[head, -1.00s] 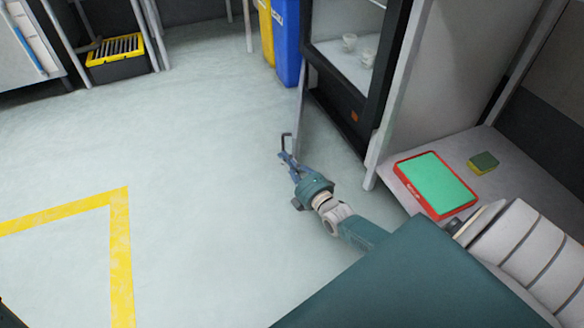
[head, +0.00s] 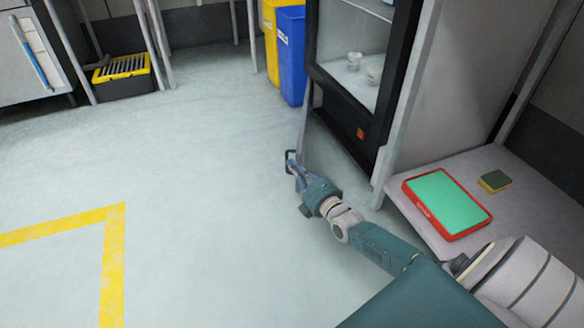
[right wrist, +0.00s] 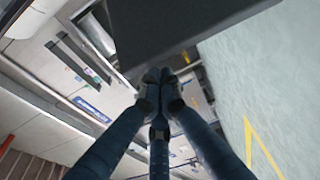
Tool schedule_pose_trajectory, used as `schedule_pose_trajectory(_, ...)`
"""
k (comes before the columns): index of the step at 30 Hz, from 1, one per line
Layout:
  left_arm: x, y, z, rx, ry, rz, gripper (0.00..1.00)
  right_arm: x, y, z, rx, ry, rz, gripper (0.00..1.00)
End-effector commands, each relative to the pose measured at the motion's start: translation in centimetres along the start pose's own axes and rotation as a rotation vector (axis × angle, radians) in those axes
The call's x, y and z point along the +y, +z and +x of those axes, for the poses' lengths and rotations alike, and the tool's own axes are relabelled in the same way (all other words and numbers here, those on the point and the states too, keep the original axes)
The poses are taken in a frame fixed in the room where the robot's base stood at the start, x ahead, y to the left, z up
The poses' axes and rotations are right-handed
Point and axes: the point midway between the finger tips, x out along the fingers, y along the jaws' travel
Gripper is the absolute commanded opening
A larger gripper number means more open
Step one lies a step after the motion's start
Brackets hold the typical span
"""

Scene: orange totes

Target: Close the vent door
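A black-framed cabinet (head: 391,90) with a clear front stands right of centre in the head view; I cannot tell for sure which part is the vent door. A thin grey upright panel (head: 304,118), seen nearly edge-on, stands at its left front corner. My right gripper (head: 291,160) is low in front of the cabinet, by the foot of this panel. In the right wrist view my right gripper's blue fingers (right wrist: 158,76) are drawn together, with their tips at the edge of a dark panel (right wrist: 175,35); contact is unclear. My left gripper is out of view.
A low shelf at right holds a red-rimmed green tray (head: 448,202) and a green-topped sponge (head: 495,181). White cups (head: 354,61) stand inside the cabinet. Blue (head: 290,55) and yellow bins stand behind. The floor (head: 190,150) at left is open, with yellow tape (head: 114,255).

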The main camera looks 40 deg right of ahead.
Motion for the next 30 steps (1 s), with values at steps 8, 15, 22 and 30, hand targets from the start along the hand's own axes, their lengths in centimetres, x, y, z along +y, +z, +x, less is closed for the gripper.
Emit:
schedule_pose_trajectory(8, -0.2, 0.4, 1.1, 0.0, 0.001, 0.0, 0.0, 0.0, 4.2, -2.9, -0.01, -0.005, -0.007, 0.0)
schedule_pose_trajectory(15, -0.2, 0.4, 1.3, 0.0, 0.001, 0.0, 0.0, -0.2, 10.0, -6.6, -0.006, -0.003, -0.006, 0.0)
schedule_pose_trajectory(22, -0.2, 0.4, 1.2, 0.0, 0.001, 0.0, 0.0, -0.1, 12.9, -8.3, -0.001, -0.001, -0.001, 0.0)
schedule_pose_trajectory(30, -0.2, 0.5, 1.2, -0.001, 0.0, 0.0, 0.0, 0.0, 13.0, -8.4, 0.001, 0.0, 0.001, 0.0)
